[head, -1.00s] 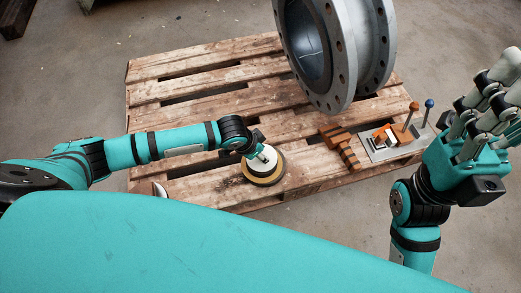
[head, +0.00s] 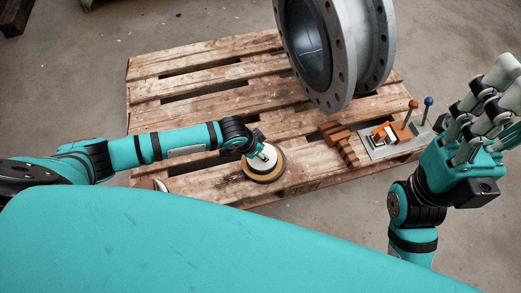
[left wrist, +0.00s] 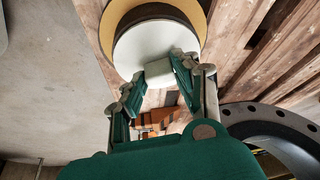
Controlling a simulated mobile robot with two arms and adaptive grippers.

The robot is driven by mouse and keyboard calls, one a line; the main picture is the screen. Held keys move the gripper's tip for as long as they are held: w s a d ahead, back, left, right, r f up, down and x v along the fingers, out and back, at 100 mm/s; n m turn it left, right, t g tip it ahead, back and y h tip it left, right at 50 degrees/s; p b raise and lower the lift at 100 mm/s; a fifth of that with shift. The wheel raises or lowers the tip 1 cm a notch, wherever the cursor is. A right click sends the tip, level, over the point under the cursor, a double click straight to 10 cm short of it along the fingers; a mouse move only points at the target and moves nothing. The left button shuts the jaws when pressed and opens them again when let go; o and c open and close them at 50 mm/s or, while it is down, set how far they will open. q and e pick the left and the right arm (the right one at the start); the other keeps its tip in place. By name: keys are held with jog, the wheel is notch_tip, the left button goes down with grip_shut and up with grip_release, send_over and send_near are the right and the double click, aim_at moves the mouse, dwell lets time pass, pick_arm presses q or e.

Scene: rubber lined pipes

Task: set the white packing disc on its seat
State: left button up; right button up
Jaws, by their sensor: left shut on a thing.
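The white packing disc (head: 259,164) is over a round stack with a yellow ring (head: 267,178) and a dark base, on the pallet's front part. In the left wrist view the white disc (left wrist: 150,43) overlaps the yellow ring (left wrist: 113,18). I cannot tell whether it touches the ring or hangs just above it. My left gripper (left wrist: 158,82) is shut on a pale block at the disc's near edge. It also shows in the head view (head: 259,150), partly hiding the disc. My right gripper (head: 492,95) is at the right, away from the disc, its fingers spread and empty.
A large grey flanged pipe (head: 331,60) stands at the back of the wooden pallet (head: 200,78). An orange and black striped piece (head: 340,142) and a grey plate (head: 405,148) with orange and blue knobs lie right of the stack.

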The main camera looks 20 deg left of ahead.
pick_arm(q)
jog(key=shift+f, duration=0.15)
jog(key=o, duration=1.1)
jog(key=v, duration=1.2)
jog(key=shift+w, duration=0.1)
